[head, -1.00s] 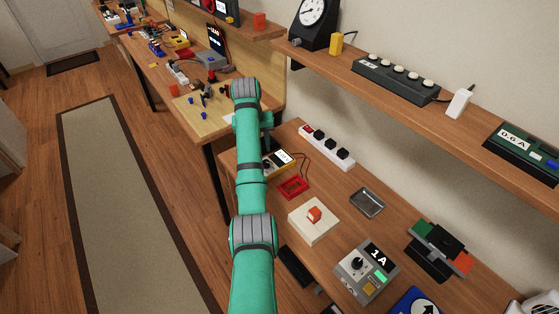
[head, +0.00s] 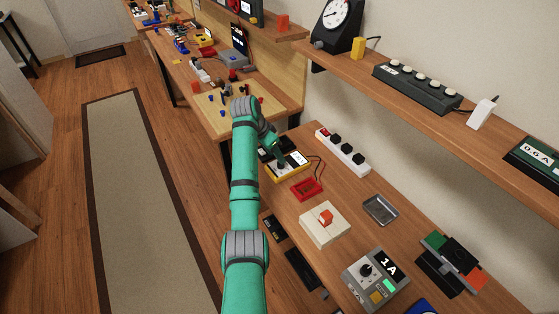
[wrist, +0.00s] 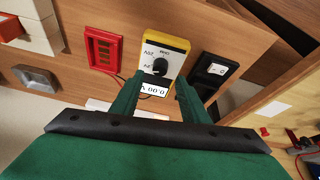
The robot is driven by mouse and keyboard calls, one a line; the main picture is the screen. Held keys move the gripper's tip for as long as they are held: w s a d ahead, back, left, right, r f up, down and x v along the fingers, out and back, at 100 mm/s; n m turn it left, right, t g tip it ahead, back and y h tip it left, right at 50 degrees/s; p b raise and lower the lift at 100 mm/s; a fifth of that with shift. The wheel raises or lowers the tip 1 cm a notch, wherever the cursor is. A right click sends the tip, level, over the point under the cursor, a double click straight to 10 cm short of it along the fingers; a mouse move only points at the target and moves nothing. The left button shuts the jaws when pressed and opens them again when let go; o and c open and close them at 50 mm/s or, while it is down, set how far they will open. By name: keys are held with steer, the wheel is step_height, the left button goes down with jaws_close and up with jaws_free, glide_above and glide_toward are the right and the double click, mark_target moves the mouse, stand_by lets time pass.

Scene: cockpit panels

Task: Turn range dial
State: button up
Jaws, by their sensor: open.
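A yellow-edged meter (head: 297,170) lies on the workbench, partly hidden by my arm in the head view. In the wrist view the meter (wrist: 172,44) has a white face, a black round range dial (wrist: 160,67) and a display reading 0.00 with a letter, upside down. Dial marks such as OHM and 20V show around the dial. My gripper (wrist: 158,84) is open, with one green finger on each side of the meter's lower part, near the dial. The fingers look empty. Contact with the dial cannot be told.
A red tray-like part (wrist: 102,50) and a black switch box (wrist: 213,72) flank the meter. A power strip (head: 342,150), a cream box with an orange-red button (head: 325,222) and a grey 1A unit (head: 375,280) also stand on the bench. A shelf (head: 430,105) runs above.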

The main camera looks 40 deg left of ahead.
steer(key=shift+x, duration=2.55)
jaws_close()
